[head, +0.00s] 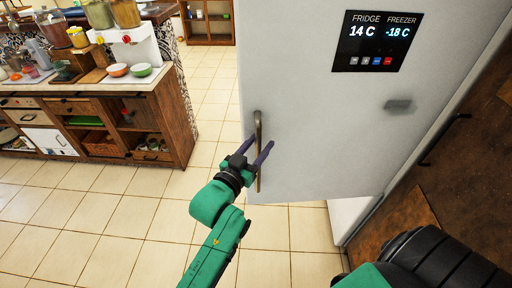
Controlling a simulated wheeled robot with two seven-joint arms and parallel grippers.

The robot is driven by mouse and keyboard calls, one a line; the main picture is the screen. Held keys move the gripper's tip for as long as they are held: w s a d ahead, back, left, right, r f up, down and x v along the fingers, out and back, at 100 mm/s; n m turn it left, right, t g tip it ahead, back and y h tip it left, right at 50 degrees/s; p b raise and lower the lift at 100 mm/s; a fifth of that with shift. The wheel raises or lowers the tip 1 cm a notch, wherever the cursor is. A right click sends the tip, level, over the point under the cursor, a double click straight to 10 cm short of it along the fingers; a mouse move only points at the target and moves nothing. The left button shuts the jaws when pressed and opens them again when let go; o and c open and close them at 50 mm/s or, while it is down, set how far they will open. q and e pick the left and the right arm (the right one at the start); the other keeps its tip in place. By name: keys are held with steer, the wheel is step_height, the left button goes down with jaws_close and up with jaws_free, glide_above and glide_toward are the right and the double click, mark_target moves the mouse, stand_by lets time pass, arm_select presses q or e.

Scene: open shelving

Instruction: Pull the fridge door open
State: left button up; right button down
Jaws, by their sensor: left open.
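The light grey fridge door (320,130) fills the upper right of the head view, with a dark display panel (377,42) on it. A thin vertical brown handle (258,126) runs along its left edge. My left gripper (261,147) is open at the handle, with its two purple fingers on either side of the bar. I cannot tell whether the fingers touch it. The door appears swung out from the fridge body, with a pale strip (347,217) showing below and behind it. My right gripper is not in view.
A wooden counter (160,85) with jars, bowls and shelves stands at the left. Brown cabinets (478,140) with a dark handle line the right. Tiled floor (120,220) is clear between the counter and the door.

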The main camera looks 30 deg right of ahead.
arm_select(q)
steer(key=b+v, duration=0.3)
steer(key=v, duration=1.1)
steer(key=shift+a, duration=0.25)
steer(key=shift+f, duration=0.1)
